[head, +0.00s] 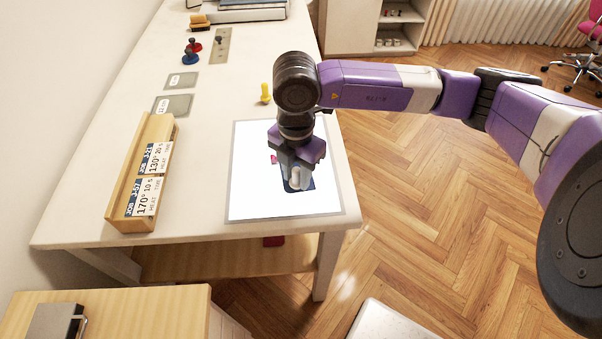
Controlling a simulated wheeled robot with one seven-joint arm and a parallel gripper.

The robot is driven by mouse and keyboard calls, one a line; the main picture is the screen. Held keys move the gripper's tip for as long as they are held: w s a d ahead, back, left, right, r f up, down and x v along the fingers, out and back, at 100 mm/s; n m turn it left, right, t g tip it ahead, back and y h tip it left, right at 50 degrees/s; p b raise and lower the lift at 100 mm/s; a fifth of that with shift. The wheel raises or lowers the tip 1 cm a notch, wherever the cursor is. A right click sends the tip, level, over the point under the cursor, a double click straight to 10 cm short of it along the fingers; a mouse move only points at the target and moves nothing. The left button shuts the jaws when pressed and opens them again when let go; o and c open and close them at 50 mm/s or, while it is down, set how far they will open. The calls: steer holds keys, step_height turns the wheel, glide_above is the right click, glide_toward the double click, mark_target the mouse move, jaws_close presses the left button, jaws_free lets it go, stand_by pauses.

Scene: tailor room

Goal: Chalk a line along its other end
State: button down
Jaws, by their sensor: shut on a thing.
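A dark blue cloth piece (302,187) lies flat on the white sheet (250,198) near the table's front right corner. My gripper (295,170) points down over the cloth and covers much of it. It is shut on a small pale piece, which looks like the chalk (295,180), with its lower end at or just above the cloth. I cannot tell whether it touches. Any chalk line on the cloth is too small or hidden to make out. A small pink mark or piece (274,159) shows on the sheet, left of my gripper.
A wooden rack with labelled cards (128,205) stands left of the sheet. A yellow pin-shaped thing (265,94) stands behind it. Grey plates (182,80), blue (190,58) and red (195,44) knobbed things lie farther back. The table's right edge (338,160) is close to the sheet.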

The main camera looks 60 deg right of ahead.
steer(key=shift+a, duration=0.15)
steer(key=shift+w+a, duration=0.5)
steer(key=shift+w, duration=0.05)
steer(key=shift+r, duration=0.1)
steer(key=shift+r+p, duration=1.85)
steer(key=shift+r, duration=1.65)
steer(key=shift+s+f, duration=0.1)
